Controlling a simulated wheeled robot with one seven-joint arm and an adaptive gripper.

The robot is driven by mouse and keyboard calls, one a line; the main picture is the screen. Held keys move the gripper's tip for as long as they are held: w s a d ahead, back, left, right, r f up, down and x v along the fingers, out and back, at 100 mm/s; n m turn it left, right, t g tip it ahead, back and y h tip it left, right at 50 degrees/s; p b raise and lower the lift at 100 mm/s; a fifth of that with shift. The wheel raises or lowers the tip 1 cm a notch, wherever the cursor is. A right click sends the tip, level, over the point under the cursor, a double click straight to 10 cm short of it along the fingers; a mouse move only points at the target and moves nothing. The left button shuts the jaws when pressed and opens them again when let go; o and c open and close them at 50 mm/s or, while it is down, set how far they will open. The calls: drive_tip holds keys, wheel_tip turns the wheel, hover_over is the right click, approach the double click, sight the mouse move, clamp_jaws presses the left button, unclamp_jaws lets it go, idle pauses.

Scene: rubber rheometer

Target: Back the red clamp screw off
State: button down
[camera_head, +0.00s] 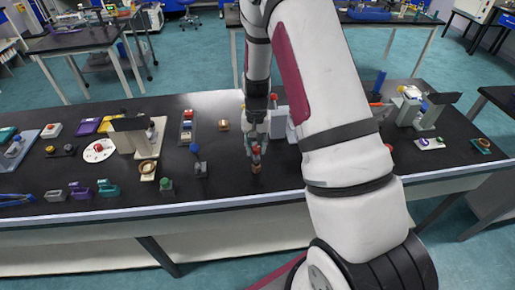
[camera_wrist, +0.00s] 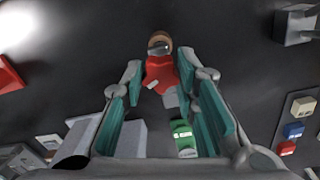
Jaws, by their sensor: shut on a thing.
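The red clamp screw (camera_head: 256,149) sits at the top of a small copper-brown fixture (camera_head: 256,168) near the front middle of the black bench. In the wrist view the red screw (camera_wrist: 160,74) lies between the far ends of my gripper's teal-padded fingers, with a brown ring and a grey tip beyond it. My gripper (camera_head: 256,148) points down over the fixture and is shut on the red clamp screw. It also shows in the wrist view (camera_wrist: 161,80). The exact finger contact is partly hidden in the head view.
A blue-knobbed grey device (camera_head: 199,165) stands just left of the fixture. A tray with coloured blocks (camera_head: 187,127) lies farther back left. A white instrument (camera_head: 281,123) stands close behind, partly hidden by my arm. Bare bench lies in front of the fixture.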

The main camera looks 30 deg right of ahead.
drive_tip(key=shift+n, duration=0.7)
drive_tip(key=n, duration=0.4)
drive_tip(key=shift+n+p, duration=0.3)
drive_tip(key=shift+p, duration=0.05)
drive_tip(key=shift+n, duration=0.7)
drive_tip(key=c, duration=1.3)
unclamp_jaws()
